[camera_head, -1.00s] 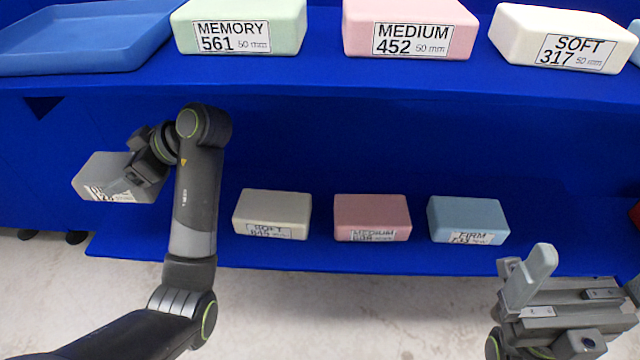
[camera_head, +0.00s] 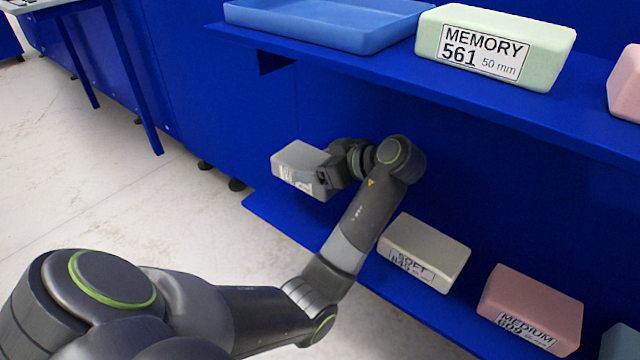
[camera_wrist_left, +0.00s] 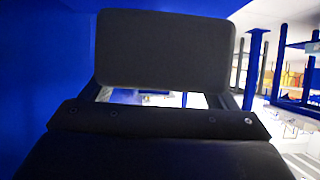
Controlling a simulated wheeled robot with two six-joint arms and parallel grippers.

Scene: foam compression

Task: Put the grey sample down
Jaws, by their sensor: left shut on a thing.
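The grey sample (camera_head: 298,166) is a foam block with a white label on its front, partly covered by the gripper. My left gripper (camera_head: 326,177) is shut on it and holds it in front of the blue rack, above the left end of the lower shelf (camera_head: 290,228). In the left wrist view the sample (camera_wrist_left: 165,50) shows as a dark block filling the upper middle, just beyond the gripper. My right gripper is out of view.
A beige SOFT block (camera_head: 425,250) and a pink MEDIUM block (camera_head: 530,305) stand on the lower shelf. The upper shelf (camera_head: 480,100) holds a blue tray (camera_head: 325,38) and a green MEMORY block (camera_head: 495,45). A blue-legged table (camera_head: 130,80) stands at left. Open floor lies between.

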